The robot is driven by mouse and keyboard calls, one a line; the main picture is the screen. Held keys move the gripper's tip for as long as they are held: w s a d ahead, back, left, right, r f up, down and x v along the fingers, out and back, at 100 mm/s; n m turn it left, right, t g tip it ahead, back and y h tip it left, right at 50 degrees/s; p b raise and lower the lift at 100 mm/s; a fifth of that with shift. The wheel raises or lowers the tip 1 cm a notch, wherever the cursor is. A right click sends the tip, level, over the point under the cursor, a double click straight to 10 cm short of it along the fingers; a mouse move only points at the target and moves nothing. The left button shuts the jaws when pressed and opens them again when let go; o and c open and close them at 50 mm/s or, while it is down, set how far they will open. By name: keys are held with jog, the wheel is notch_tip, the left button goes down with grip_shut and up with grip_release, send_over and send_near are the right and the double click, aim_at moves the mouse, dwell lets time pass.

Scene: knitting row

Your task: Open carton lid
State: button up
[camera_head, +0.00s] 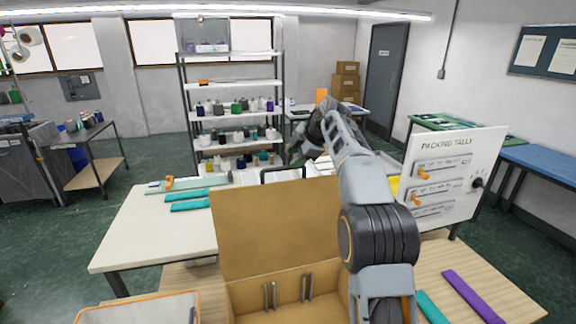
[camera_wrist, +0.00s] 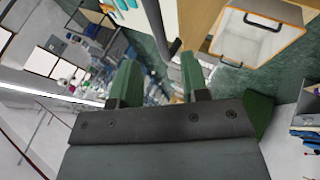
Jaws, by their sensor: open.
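The brown cardboard carton (camera_head: 290,296) sits at the bottom centre of the head view, with several grey upright pieces inside. Its lid (camera_head: 275,228) stands raised at the far side, roughly upright, and the carton's top is open toward me. My arm crosses the lid's right edge. My gripper (camera_head: 296,152) is beyond and above the lid, partly hidden against the background. In the wrist view my gripper (camera_wrist: 158,82) has its two green fingers apart with nothing between them. A tan panel at the top of the wrist view may be the lid; I cannot tell.
A bin with an orange rim (camera_head: 140,308) stands left of the carton. A white table (camera_head: 150,215) with teal strips lies behind it. A packing tally board (camera_head: 452,172) stands right of my arm. Purple (camera_head: 470,296) and teal strips lie on the wooden top at right.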

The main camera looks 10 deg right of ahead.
jog(key=v, duration=0.6)
jog(key=shift+r, duration=0.1)
